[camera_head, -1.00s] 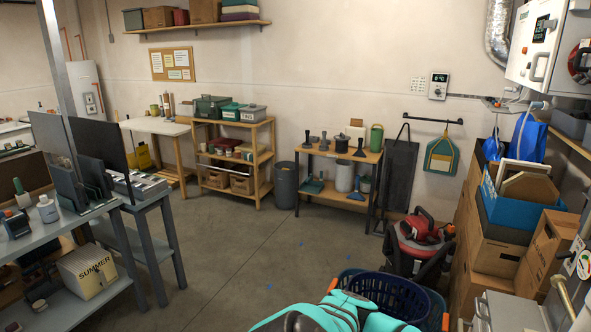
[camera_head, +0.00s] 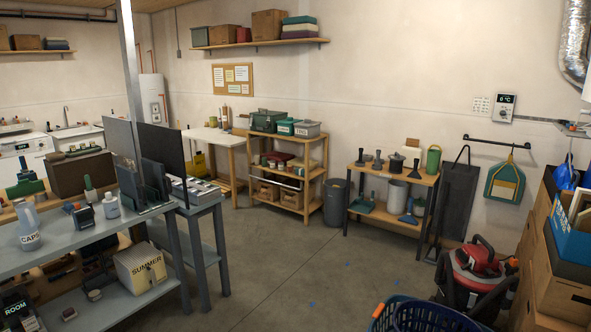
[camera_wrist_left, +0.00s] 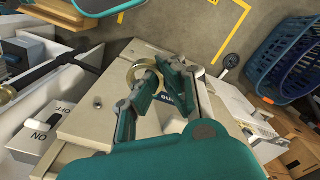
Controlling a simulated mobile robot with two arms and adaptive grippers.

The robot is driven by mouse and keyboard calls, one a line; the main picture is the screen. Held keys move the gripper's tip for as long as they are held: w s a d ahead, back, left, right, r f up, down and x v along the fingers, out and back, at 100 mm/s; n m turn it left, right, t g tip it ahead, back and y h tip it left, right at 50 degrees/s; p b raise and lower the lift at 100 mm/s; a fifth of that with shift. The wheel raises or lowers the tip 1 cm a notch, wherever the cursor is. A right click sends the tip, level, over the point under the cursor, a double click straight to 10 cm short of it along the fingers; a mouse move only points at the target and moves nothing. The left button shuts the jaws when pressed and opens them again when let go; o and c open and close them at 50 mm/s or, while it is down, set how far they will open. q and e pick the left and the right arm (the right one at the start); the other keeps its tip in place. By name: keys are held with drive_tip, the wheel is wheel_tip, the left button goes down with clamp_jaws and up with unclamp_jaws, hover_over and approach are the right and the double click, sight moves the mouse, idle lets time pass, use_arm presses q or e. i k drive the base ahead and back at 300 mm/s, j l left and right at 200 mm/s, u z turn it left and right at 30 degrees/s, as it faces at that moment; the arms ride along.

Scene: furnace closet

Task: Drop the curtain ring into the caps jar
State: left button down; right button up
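The caps jar (camera_head: 29,230), pale blue-grey with a CAPS label and a handle, stands upright on the grey workbench at the left of the head view. The brass curtain ring (camera_wrist_left: 131,72) is at the fingertips of my left gripper (camera_wrist_left: 159,76) in the left wrist view. The teal fingers are close together with the ring's right side between their tips, and part of the ring is hidden behind a finger. My left gripper is over a beige box, apart from the jar.
The workbench (camera_head: 95,235) also holds bottles, a dark stamp and upright dark panels. A SUMMER box (camera_head: 141,269) is on its lower shelf. Open floor (camera_head: 290,260) lies in the middle. A blue basket (camera_head: 430,318) and red vacuum (camera_head: 478,275) stand right. An ON/OFF switch (camera_wrist_left: 50,125) is near the gripper.

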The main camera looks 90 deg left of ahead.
sight(36, 240)
drive_tip(key=j+u, duration=0.1)
drive_tip(key=u, duration=0.3)
drive_tip(key=j+u, duration=0.1)
drive_tip(key=u, duration=0.35)
drive_tip(key=j+u, duration=0.1)
drive_tip(key=u, duration=0.3)
drive_tip(key=j+u, duration=0.15)
drive_tip(key=u, duration=0.25)
drive_tip(key=j+u, duration=0.1)
drive_tip(key=u, duration=0.35)
drive_tip(key=i+j+u, duration=0.25)
drive_tip(key=j+u, duration=0.15)
drive_tip(key=j, duration=0.2)
drive_tip(key=i+j+u, duration=0.35)
drive_tip(key=j, duration=0.15)
drive_tip(key=i+j+u, duration=0.75)
drive_tip(key=i+j, duration=0.2)
drive_tip(key=i, duration=0.3)
drive_tip(key=i+j, duration=0.2)
drive_tip(key=i, duration=0.3)
